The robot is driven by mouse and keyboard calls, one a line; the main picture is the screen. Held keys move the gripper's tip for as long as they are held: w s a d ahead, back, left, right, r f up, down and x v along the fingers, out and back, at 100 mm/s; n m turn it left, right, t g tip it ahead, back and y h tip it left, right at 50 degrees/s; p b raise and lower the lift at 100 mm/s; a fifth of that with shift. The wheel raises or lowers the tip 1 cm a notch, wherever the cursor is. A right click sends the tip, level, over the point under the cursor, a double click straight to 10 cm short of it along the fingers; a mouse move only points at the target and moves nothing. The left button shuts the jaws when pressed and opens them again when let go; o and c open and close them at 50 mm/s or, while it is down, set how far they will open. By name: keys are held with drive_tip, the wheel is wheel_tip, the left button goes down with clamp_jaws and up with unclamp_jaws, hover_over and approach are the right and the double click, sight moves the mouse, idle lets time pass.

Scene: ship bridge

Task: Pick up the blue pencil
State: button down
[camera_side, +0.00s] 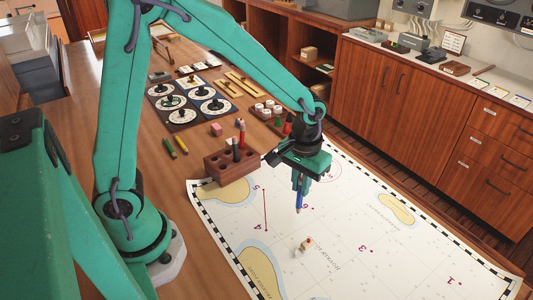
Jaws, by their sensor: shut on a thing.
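My gripper (303,178) is above the chart, to the right of the wooden pencil block. It is shut on the blue pencil (299,202), which hangs nearly upright, pointing down. Its upper part is hidden in my gripper. I cannot tell whether its lower end touches the chart.
The wooden block (216,169) holds a few upright pencils, one of them red (241,132). The chart (345,215) covers the table's right part, with a small white piece (304,246) on it. Dials (182,100) stand further back.

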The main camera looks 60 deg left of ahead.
drive_tip(key=shift+w, duration=2.35)
drive_tip(key=s, duration=1.4)
drive_tip(key=shift+a, duration=0.35)
drive_tip(key=shift+f, duration=0.65)
idle(2.0)
drive_tip(key=shift+w, duration=0.15)
idle(0.5)
drive_tip(key=shift+w, duration=0.4)
